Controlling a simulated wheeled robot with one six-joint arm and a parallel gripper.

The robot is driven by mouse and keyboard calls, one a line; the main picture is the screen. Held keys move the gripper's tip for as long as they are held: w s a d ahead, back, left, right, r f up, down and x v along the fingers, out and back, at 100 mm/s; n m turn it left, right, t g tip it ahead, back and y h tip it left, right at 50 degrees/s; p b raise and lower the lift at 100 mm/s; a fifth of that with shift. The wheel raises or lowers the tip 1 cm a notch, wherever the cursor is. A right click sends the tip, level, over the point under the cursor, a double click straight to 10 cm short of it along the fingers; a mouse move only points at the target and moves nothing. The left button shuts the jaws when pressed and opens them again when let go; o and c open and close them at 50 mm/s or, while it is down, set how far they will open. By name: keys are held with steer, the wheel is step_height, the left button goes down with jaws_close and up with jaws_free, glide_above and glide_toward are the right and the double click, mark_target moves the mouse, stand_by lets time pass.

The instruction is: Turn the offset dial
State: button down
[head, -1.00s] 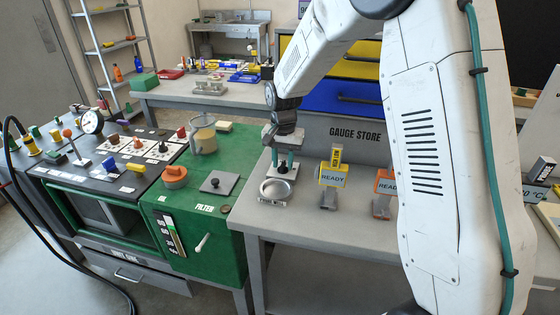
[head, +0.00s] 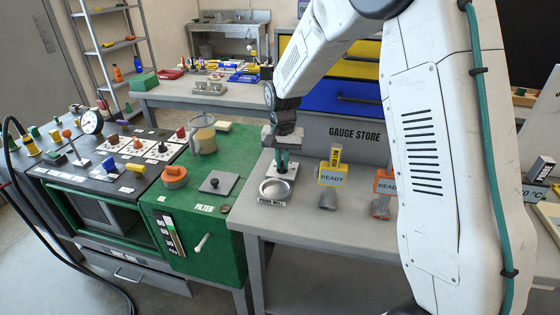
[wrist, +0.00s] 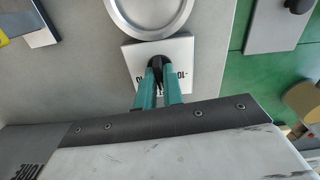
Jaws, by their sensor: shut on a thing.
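The offset dial is a dark knob (wrist: 156,64) on a white square plate (wrist: 181,47) with number marks, seen in the wrist view. My gripper (wrist: 158,76) has its two teal fingers closed around the knob from above. The fingers hide part of the knob and some of the plate's markings. In the head view my gripper (head: 282,160) is down at the grey bench, just behind the round metal probe well (head: 275,190). There the dial is mostly hidden by the fingers.
The green cart top (head: 233,157) to the left carries a jug (head: 203,136), an orange knob (head: 174,174) and a black knob on a grey plate (head: 218,187).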

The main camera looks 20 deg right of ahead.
mark_target(282, 162)
steer(key=n, duration=0.6)
steer(key=shift+w+r, duration=0.15)
steer(key=shift+w, duration=0.05)
steer(key=n, duration=0.4)
steer(key=shift+n, duration=0.4)
steer(key=c, duration=1.6)
jaws_free()
steer(key=shift+o, duration=0.4)
step_height(282, 162, up, 8)
steer(key=shift+f, duration=0.15)
